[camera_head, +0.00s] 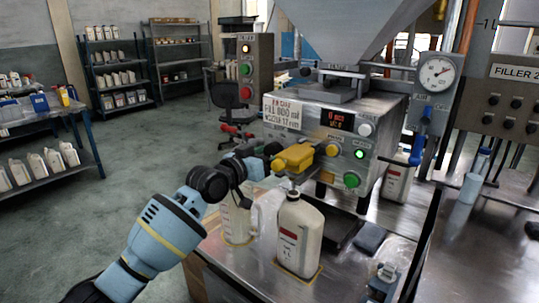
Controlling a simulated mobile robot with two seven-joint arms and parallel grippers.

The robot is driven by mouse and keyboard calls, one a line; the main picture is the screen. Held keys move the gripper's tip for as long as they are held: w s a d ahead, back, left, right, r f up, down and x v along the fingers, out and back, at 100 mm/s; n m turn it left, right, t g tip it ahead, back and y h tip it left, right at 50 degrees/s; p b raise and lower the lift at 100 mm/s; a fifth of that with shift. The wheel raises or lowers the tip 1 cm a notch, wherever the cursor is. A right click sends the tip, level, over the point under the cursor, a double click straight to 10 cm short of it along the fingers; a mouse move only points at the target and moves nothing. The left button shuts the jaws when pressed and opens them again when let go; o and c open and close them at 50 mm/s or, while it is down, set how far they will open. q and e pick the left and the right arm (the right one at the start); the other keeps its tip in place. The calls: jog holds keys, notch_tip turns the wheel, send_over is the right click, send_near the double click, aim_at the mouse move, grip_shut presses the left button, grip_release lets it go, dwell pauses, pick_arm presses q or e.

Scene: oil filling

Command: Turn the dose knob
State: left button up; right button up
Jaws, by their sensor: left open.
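The filling machine (395,113) has a small red-digit display (341,120) on its front panel. A pale round knob (366,130) sits right of the display, and a small yellow knob (333,150) sits below it. No readable label tells me which is the dose knob. My left gripper (270,151) is open at the left of the panel, close to the yellow nozzle block (294,157). Its fingertips are small and partly hidden, and I cannot tell whether they touch anything. My right gripper is not in view.
A white bottle (300,235) stands under the nozzle, with a pale jug (237,220) beside it. A control box (246,70) stands behind my arm, and a pressure gauge (437,74) is at right. The floor at left is clear.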

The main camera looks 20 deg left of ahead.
pick_arm(q)
jog(key=shift+w, duration=0.1)
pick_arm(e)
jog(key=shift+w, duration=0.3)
pick_arm(q)
jog(key=c, duration=1)
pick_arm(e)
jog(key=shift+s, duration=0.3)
pick_arm(q)
jog(key=shift+d, duration=0.1)
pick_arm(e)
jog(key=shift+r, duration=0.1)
